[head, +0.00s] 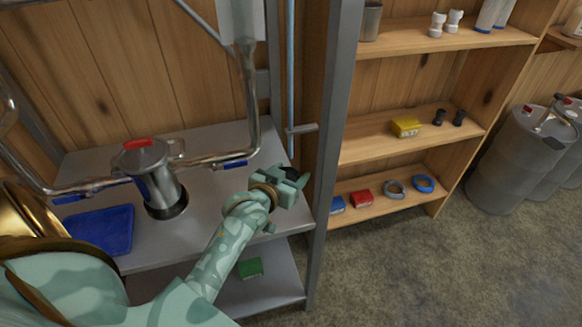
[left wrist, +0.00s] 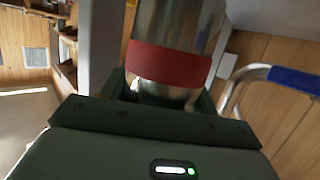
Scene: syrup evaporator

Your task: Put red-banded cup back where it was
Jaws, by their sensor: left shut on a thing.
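The red-banded cup (left wrist: 168,65) is a shiny metal cylinder with a broad red band, seen close up in the left wrist view. It sits between the fingers of my left gripper (left wrist: 168,98), which is shut on it. In the head view my left gripper (head: 292,182) is above the right end of the grey metal bench (head: 225,205), beside the grey upright post. I cannot make out the cup there; the gripper seems to hide it. My right gripper is not in view.
A metal canister (head: 158,180) with a red top and pipes stands on the bench, with a blue tray (head: 100,230) at left. A blue-handled valve (head: 232,164) is close by. A wooden shelf (head: 415,135) holds a plain metal cup (head: 371,20) and small boxes.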

